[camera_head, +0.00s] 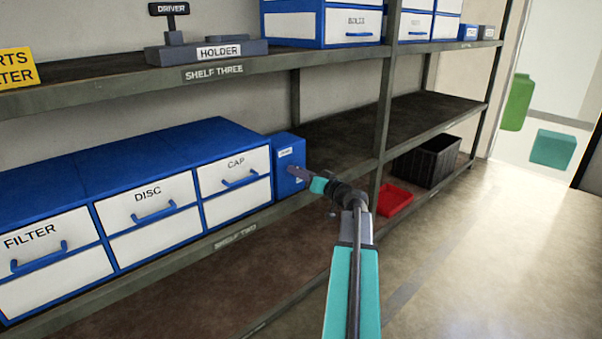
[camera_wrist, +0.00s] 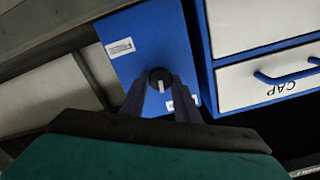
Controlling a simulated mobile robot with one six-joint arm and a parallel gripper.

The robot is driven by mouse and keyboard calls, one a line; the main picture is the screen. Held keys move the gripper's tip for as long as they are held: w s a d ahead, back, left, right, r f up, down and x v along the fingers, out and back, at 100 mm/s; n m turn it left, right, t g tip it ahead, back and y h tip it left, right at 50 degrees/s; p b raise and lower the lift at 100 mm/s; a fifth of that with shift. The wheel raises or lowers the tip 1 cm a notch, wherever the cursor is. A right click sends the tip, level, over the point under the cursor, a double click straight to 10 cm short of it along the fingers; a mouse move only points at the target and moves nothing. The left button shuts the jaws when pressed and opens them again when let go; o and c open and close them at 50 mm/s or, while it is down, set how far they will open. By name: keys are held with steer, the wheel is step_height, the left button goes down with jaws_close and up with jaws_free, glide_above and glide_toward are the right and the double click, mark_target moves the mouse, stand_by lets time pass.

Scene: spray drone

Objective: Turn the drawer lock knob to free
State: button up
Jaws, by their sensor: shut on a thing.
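In the head view my gripper (camera_head: 297,172) reaches the front of the box from the right, and hides the knob.
Blue drawers with white fronts marked FILTER, DISC and CAP (camera_head: 233,173) stand left of the lock box. A shelf post (camera_head: 385,90) rises close to my arm. A red tray (camera_head: 393,199) and a black crate (camera_head: 428,160) sit low at right. The floor at right is clear.

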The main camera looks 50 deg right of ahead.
steer(key=shift+d+f+m+p, duration=0.1)
steer(key=shift+m+p, duration=1.5)
steer(key=shift+m, duration=2.5)
steer(key=shift+f+m+p, duration=0.1)
steer(key=shift+m+p, duration=1.45)
steer(key=shift+m, duration=2.55)
steer(key=o, duration=1)
steer(key=shift+o, duration=0.2)
steer(key=shift+s, duration=0.1)
steer(key=s+a+p, duration=0.1)
steer(key=s, duration=1.2)
steer(key=shift+s, duration=0.35)
steer(key=shift+w, duration=0.1)
